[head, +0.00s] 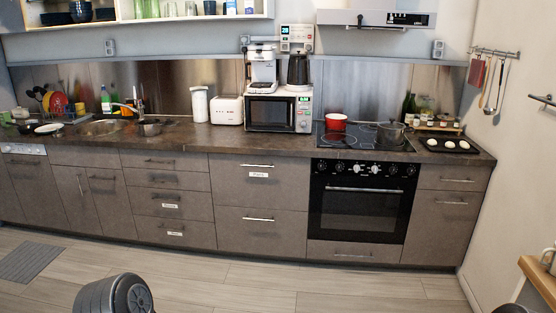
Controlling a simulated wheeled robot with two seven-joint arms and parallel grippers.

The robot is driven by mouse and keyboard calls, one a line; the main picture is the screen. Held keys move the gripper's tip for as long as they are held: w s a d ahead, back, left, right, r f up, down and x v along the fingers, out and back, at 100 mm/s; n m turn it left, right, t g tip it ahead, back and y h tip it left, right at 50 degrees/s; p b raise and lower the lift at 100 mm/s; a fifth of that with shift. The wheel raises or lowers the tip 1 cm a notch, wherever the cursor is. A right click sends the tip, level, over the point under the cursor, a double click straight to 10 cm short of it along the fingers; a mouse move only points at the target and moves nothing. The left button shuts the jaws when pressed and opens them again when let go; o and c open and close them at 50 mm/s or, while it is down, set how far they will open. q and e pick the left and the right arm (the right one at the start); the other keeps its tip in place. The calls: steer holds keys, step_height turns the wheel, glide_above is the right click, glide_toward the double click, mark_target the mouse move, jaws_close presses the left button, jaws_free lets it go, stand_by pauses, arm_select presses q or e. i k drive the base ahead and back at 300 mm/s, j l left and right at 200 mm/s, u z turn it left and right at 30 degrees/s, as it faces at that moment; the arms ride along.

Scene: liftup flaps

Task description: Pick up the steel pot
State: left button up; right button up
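A grey steel pot (391,132) stands upright on the right part of the black cooktop (340,143), its handle pointing left. A red pot (336,122) stands to its left, at the back of the cooktop. A dark metal pot or pan (150,128) sits at the sink on the left; its exact kind is hard to tell at this size. Neither of my grippers is in view, so their distance from the pot does not show.
A microwave (278,112) with coffee machines on top stands left of the cooktop. A dark tray (449,144) with white items and several bottles are to the right. A range hood (376,19) hangs above. The floor (230,280) before the cabinets is mostly clear.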

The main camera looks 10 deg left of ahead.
mark_target(152, 127)
steer(key=i+u, duration=0.2)
steer(key=i, duration=0.3)
steer(key=i+u, duration=0.2)
steer(key=i, duration=0.3)
steer(key=i+l+u, duration=0.2)
steer(key=i, duration=0.25)
steer(key=i+l+u, duration=0.2)
steer(key=i, duration=0.3)
steer(key=i+j, duration=0.2)
steer(key=i, duration=0.15)
steer(key=i+j, duration=0.2)
steer(key=i, duration=0.2)
steer(key=i+j, duration=0.25)
steer(key=i+j+z, duration=0.35)
steer(key=j, duration=0.3)
steer(key=i+j+z, duration=0.3)
steer(key=j, duration=0.45)
steer(key=i+j+z, duration=0.2)
steer(key=j, duration=0.2)
